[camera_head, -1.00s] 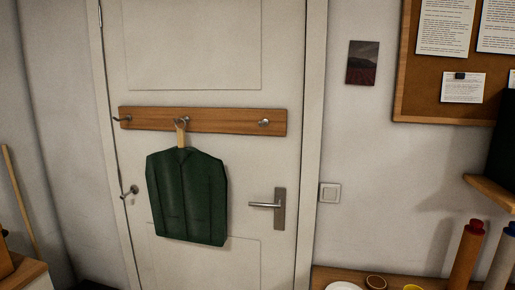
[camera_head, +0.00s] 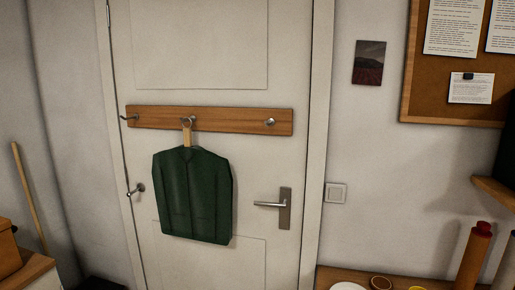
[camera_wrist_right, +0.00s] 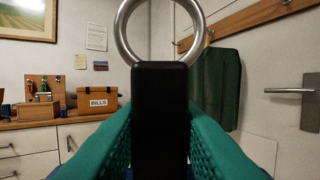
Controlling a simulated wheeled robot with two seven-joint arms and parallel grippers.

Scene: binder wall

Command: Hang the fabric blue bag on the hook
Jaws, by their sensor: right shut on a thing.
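My right gripper (camera_wrist_right: 160,130) shows in the right wrist view with its teal fingers closed on a black tab (camera_wrist_right: 160,110). A large metal ring (camera_wrist_right: 122,30) stands upright above the tab. A little dark blue shows at the bottom edge, but the body of the bag is hidden. In the head view a wooden rail (camera_head: 228,119) on the door carries a left hook (camera_head: 130,117), a middle hook (camera_head: 187,121) and a right hook (camera_head: 270,122). A dark green jacket (camera_head: 193,198) hangs from the middle hook. The left and right hooks look empty. My left gripper is in neither view.
The white door has a lever handle (camera_head: 272,204) below the rail at right and a metal knob (camera_head: 137,189) at left. A bench (camera_head: 330,272) with tubes stands at lower right. A wooden BILLS box (camera_wrist_right: 97,101) stands on a cabinet in the wrist view.

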